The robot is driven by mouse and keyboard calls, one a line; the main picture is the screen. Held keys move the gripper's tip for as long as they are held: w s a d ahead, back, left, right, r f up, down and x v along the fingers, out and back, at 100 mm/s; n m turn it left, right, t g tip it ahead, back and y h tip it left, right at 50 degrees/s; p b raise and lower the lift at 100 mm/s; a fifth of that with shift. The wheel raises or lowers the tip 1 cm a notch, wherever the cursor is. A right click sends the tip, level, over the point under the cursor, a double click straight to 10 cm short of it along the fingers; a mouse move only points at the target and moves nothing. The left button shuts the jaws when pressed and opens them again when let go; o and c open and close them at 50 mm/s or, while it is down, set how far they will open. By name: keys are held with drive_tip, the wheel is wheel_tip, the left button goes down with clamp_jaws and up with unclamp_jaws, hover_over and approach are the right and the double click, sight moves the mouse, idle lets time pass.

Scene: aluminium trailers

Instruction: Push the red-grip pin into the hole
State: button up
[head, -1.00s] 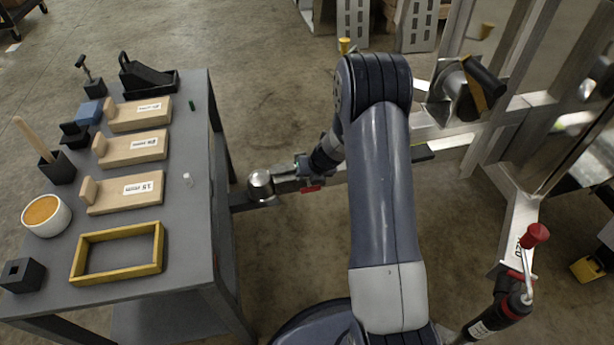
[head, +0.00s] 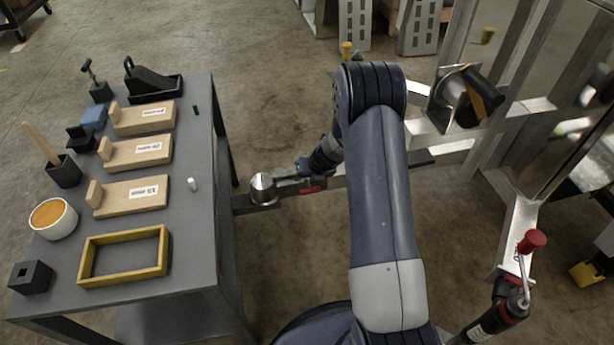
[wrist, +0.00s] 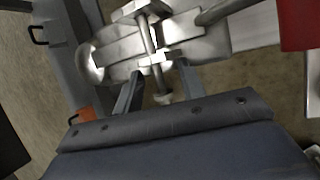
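My gripper (wrist: 160,68) is over a metal hitch coupler (wrist: 105,52) in the wrist view. Its two fingers stand apart. A thin metal rod (wrist: 150,40) with a small block runs between them; I cannot tell whether either finger touches the block. A red piece (wrist: 300,22), cut off at the upper right, may be the red grip. Red also shows on the drawbar in the head view (head: 313,189), just below my gripper. The coupler's rounded end (head: 262,187) is at the left tip of the drawbar. I cannot make out the hole.
A grey table (head: 195,240) stands left of the coupler, with wooden blocks, a yellow frame (head: 122,277) and a white bowl (head: 52,218). A red-knobbed crank (head: 532,240) stands at the right, by the trailer frame (head: 520,232). The floor beyond the coupler is clear.

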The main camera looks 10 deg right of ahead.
drive_tip(key=shift+o, duration=0.2)
drive_tip(key=p+v, duration=0.4)
drive_tip(key=v, duration=0.6)
drive_tip(key=shift+s+r, duration=0.15)
drive_tip(key=shift+r, duration=0.2)
drive_tip(key=shift+d, duration=0.1)
drive_tip(key=shift+c, duration=0.2)
